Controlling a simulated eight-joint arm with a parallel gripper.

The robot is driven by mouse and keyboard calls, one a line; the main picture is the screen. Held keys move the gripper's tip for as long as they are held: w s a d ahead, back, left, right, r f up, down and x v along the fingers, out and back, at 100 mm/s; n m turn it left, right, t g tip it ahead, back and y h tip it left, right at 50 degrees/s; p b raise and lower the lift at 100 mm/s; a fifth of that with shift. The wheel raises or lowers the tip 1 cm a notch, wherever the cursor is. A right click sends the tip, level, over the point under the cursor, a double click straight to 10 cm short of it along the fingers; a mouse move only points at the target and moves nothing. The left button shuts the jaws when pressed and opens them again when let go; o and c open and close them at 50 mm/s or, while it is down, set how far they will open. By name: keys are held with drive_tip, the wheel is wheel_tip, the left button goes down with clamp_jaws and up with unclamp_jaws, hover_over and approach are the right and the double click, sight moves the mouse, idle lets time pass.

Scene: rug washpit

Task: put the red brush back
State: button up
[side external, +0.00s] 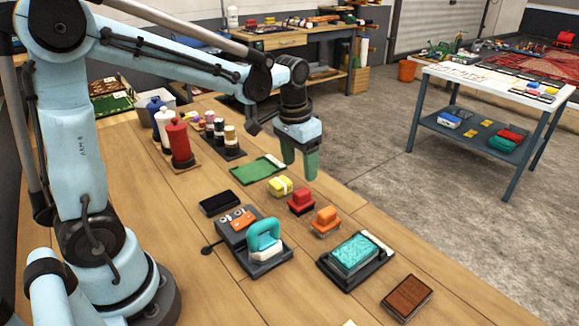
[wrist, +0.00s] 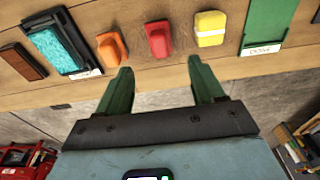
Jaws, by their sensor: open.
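The red brush (side external: 301,203), a small block with a raised grip, stands on the wooden bench between a yellow-and-white one (side external: 281,187) and an orange one (side external: 326,221). In the wrist view the red brush (wrist: 158,40) lies just beyond the gap between my fingertips. My gripper (side external: 300,172) is open and empty, with green fingers pointing down above the bench behind the brush row. In the wrist view my gripper (wrist: 160,68) has its fingers well apart, touching nothing. A green mat (side external: 252,171) with a white label lies beyond the yellow brush.
A black tray (side external: 324,261) holds a teal pad, with a brown block (side external: 407,297) nearer the front. A grey stand (side external: 262,267) with a teal-handled tool is left of the orange brush. Red, white and blue bottles (side external: 180,143) and spools stand further back. The bench's right strip is clear.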

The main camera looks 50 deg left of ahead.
drive_tip(key=shift+s+r, duration=0.1)
drive_tip(key=shift+r, duration=0.45)
drive_tip(key=s+d+t, duration=0.1)
drive_tip(key=s+t, duration=0.2)
drive_tip(key=s, duration=0.2)
drive_tip(key=s+d+r+t, duration=0.1)
drive_tip(key=s+d+t, duration=0.1)
drive_tip(key=s, duration=0.3)
drive_tip(key=shift+d+r+t, duration=0.25)
drive_tip(key=shift+t, duration=0.25)
